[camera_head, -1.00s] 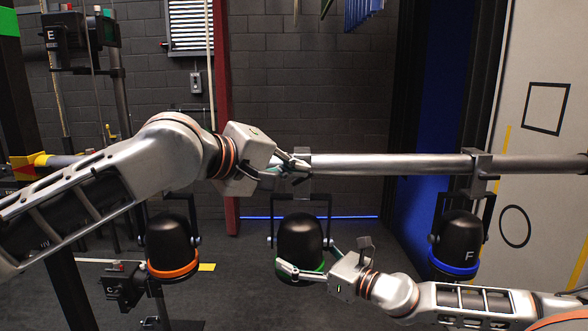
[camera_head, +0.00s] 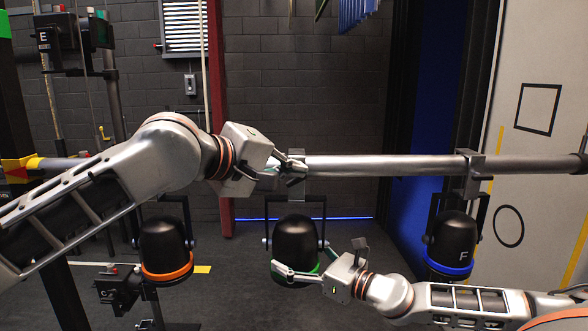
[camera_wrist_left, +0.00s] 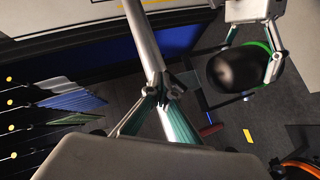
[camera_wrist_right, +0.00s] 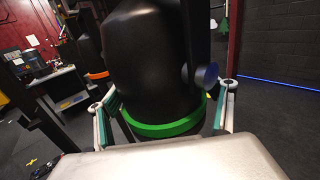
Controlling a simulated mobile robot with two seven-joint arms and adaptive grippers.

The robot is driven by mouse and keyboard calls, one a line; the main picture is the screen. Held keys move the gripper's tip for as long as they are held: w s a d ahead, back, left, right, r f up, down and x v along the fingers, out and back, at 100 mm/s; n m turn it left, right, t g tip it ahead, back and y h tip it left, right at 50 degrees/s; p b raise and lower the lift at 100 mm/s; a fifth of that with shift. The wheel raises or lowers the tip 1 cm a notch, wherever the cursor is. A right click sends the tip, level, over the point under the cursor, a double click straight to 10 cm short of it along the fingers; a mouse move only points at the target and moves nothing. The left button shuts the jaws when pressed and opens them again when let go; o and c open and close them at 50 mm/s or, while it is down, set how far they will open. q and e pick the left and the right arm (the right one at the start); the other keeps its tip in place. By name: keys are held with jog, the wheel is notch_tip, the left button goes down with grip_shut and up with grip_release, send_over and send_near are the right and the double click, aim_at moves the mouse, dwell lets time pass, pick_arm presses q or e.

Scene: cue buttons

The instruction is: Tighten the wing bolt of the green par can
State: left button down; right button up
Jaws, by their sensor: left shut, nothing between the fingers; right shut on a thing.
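The green par can (camera_head: 296,245) is a black can with a green ring (camera_wrist_right: 168,127), hanging from the horizontal pipe (camera_head: 390,166) by a yoke and clamp (camera_head: 298,188). My right gripper (camera_head: 302,262) is shut on the can, its fingers on either side near the green ring. The right wrist view shows the can filling the space between the fingers. My left gripper (camera_head: 296,165) is at the clamp on the pipe, shut with nothing between its fingers. In the left wrist view its fingertips (camera_wrist_left: 163,97) meet beside the pipe. I cannot make out the wing bolt; the fingers cover that spot.
An orange-ringed can (camera_head: 166,250) hangs to the left and a blue-ringed can (camera_head: 452,245) marked F to the right. A black fixture marked E (camera_head: 62,40) stands at the upper left. The floor below is mostly clear.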

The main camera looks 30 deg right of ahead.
pick_arm(q)
notch_tip(320, 180, up, 2)
jog(key=shift+w+a+r, duration=0.15)
pick_arm(e)
jog(key=shift+f, duration=0.1)
pick_arm(q)
jog(key=s+a+r, duration=0.3)
jog(key=a+r, duration=0.5)
jog(key=shift+s+r, duration=0.25)
jog(key=shift+r, duration=0.15)
pick_arm(e)
jog(key=o, duration=2.2)
jog(key=shift+c, duration=0.2)
